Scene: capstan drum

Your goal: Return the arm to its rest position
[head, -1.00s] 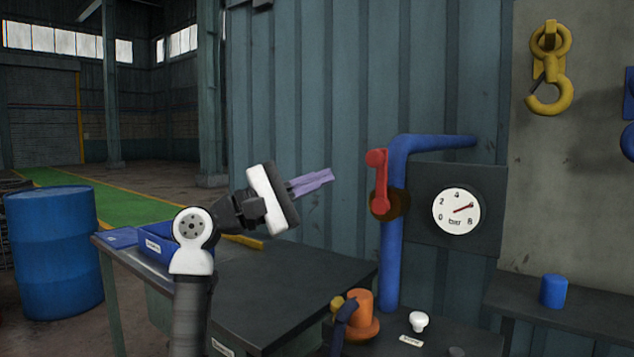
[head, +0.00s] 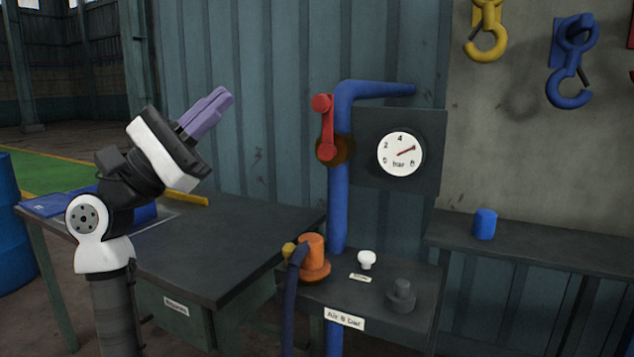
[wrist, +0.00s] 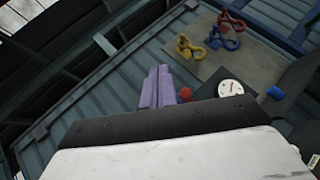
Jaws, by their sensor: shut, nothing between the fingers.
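My gripper (head: 207,113) is raised above the dark workbench at the left of the head view, its purple fingers pointing up and to the right. The fingers are together with nothing between them. They also show in the wrist view (wrist: 157,86), with the ribbed wall behind them. The gripper touches nothing and appears left of the red valve handle (head: 324,127) on the blue pipe (head: 338,200).
The workbench (head: 235,245) holds a blue bin (head: 145,214). An orange capstan-like fitting (head: 313,258), a white knob (head: 367,259) and a grey knob (head: 402,295) stand on a lower shelf. A gauge (head: 401,153), yellow hook (head: 486,30) and blue hook (head: 571,62) hang on the wall. A blue cylinder (head: 485,224) stands right.

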